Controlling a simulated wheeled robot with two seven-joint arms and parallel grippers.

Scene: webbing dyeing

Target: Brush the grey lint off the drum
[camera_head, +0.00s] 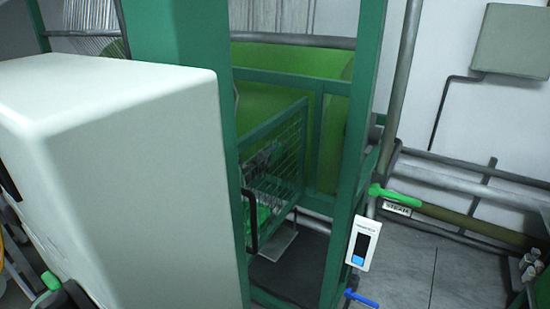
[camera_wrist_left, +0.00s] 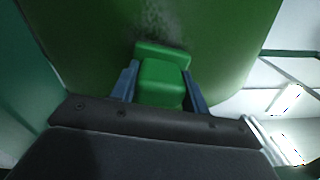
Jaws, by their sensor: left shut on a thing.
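The drum is the large green curved surface (camera_head: 272,100) behind the green frame in the head view; it also fills the top of the left wrist view (camera_wrist_left: 95,50). A patch of grey lint (camera_wrist_left: 165,20) lies on the drum, just beyond the green block-shaped brush (camera_wrist_left: 161,80). My left gripper (camera_wrist_left: 161,88) is shut on the brush, with one blue-grey finger on each side. The brush head is at or very near the drum; I cannot tell if it touches. In the head view my left gripper is mostly hidden behind the mesh and frame. My right gripper is not in view.
A large pale cabinet (camera_head: 120,180) blocks the left foreground. Green posts (camera_head: 358,150) and a mesh guard (camera_head: 275,165) with a black handle stand before the drum. A white control box (camera_head: 363,244), a green lever (camera_head: 395,197) and pipes are at right. Grey floor (camera_head: 415,270) is clear there.

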